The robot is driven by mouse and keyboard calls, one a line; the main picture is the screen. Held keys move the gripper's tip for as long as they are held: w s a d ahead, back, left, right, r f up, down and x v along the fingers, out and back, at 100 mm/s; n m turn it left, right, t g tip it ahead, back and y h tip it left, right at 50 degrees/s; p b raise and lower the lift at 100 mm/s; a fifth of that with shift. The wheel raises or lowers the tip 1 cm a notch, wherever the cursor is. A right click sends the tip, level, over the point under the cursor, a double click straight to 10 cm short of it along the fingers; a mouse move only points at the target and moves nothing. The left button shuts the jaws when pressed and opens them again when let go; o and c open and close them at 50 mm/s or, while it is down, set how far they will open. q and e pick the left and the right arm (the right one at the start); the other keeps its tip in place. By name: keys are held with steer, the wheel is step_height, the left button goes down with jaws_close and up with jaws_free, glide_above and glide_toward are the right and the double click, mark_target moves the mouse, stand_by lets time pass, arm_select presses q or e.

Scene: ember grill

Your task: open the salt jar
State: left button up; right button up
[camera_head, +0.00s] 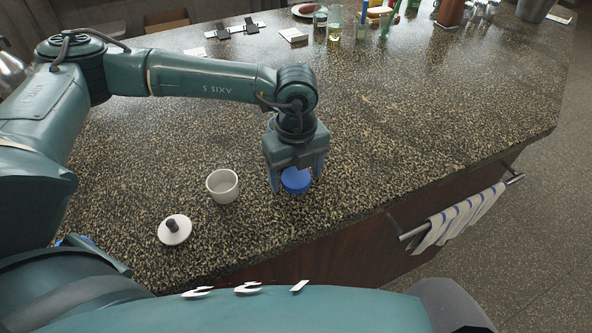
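A white, round jar (222,187) stands upright and uncovered on the speckled counter. A white lid with a dark knob (174,230) lies on the counter to its lower left, knob up, apart from the jar. No label shows which container is the salt jar. My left gripper (296,181) points down to the right of the white jar. Its fingers are spread on either side of a low, round blue object (296,182), with a gap visible around it. The gripper partly hides the blue object.
The counter (420,120) is clear to the right and in the middle. Glasses (335,22) and other items stand at the far edge. A striped towel (458,217) hangs on a rail at the right front. The near counter edge is close to the lid.

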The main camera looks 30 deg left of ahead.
mark_target(296, 177)
arm_select(q)
steer(key=shift+r, duration=0.1)
steer(key=shift+r+p, duration=0.25)
steer(key=shift+p, duration=0.05)
step_height(296, 177, up, 12)
steer(key=b, duration=0.1)
steer(key=shift+f+b, duration=0.15)
steer(key=shift+b, duration=0.15)
